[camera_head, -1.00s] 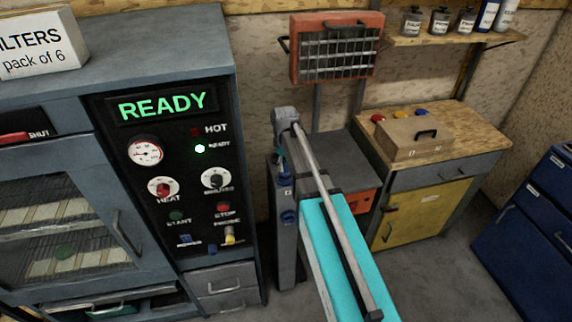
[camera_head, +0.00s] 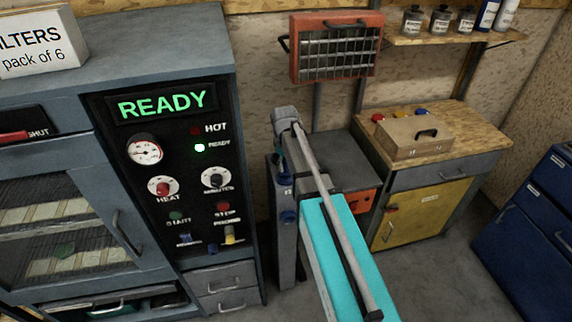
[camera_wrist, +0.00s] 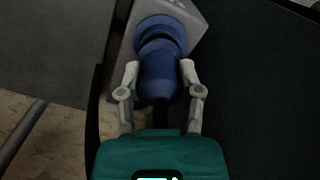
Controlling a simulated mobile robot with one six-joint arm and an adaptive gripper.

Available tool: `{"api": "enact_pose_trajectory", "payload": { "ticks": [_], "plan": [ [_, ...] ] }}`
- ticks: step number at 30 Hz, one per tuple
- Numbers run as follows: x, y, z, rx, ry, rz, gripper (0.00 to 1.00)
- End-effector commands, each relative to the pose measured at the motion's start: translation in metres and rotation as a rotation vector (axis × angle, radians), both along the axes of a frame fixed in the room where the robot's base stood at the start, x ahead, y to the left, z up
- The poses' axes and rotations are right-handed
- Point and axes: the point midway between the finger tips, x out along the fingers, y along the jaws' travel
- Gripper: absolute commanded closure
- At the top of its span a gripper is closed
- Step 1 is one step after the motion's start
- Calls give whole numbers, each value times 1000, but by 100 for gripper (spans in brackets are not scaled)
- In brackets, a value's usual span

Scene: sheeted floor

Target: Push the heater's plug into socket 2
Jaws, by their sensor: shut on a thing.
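The heater (camera_head: 335,50) is a red-orange box with a dark grille, mounted at the back wall. A grey post (camera_head: 286,245) stands right of the oven, with blue sockets (camera_head: 288,216) on it; I cannot read which is socket 2. In the wrist view, my gripper (camera_wrist: 158,78) is shut on the blue plug (camera_wrist: 160,82), its pale fingers on either side. The plug's front lines up with and seems to meet a blue socket (camera_wrist: 158,24) on a grey face. I cannot tell how deep it sits.
The grey oven (camera_head: 160,60) with its READY panel stands close left of the post. A wooden-topped cabinet (camera_head: 465,130) with a cardboard box (camera_head: 412,140) stands right. A blue drawer unit (camera_head: 530,230) is at far right. Floor between them is clear.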

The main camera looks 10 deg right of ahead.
Motion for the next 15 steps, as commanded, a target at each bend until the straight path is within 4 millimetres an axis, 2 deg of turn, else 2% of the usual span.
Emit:
{"api": "enact_pose_trajectory", "payload": {
  "ticks": [15],
  "plan": [
    [0,0,-10,0,0,0,100]
  ]
}}
